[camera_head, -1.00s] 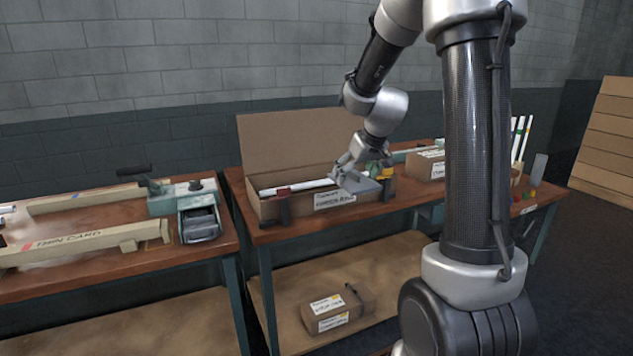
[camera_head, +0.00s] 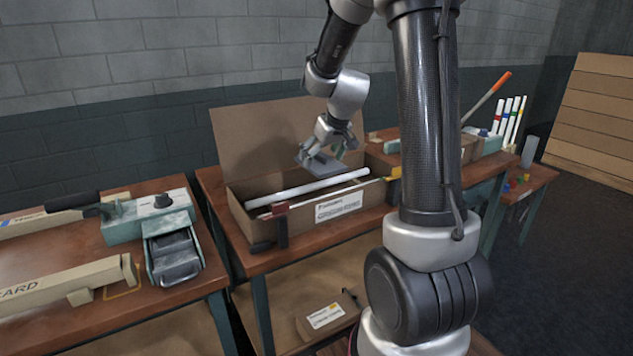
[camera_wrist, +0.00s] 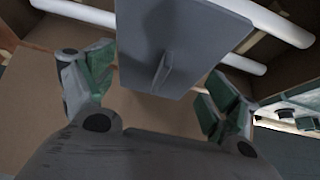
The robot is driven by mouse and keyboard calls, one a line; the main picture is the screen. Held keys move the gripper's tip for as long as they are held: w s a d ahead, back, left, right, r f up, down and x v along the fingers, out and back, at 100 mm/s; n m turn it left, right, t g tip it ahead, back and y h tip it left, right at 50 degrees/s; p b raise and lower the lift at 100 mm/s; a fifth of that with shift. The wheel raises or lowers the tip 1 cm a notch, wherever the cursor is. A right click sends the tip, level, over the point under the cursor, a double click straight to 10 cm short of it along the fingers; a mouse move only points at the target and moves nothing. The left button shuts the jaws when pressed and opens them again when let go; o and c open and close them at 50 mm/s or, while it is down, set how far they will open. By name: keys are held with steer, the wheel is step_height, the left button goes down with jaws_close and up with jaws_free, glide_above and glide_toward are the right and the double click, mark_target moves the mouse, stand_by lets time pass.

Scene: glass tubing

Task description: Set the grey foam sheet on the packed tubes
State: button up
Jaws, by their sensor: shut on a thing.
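My gripper (camera_head: 333,145) is shut on the grey foam sheet (camera_head: 318,163) and holds it over the rear right part of an open cardboard box (camera_head: 338,210). In the wrist view the sheet (camera_wrist: 180,45) is a flat grey panel with a raised tab, and my gripper's green-padded fingers (camera_wrist: 158,95) stand at either side. White tubes (camera_head: 305,188) lie lengthwise in the box. The sheet appears above the tubes, apart from them. In the wrist view it partly hides the white tubes (camera_wrist: 275,22).
The box's lid (camera_head: 262,138) stands open behind it. A green device (camera_head: 150,215) is on the left table. Upright coloured-banded tubes (camera_head: 508,120) stand at the right.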

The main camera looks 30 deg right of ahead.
step_height(320, 180, down, 8)
steer(key=shift+r, duration=0.2)
steer(key=o, duration=0.6)
steer(key=shift+f, duration=0.1)
steer(key=shift+o, duration=0.2)
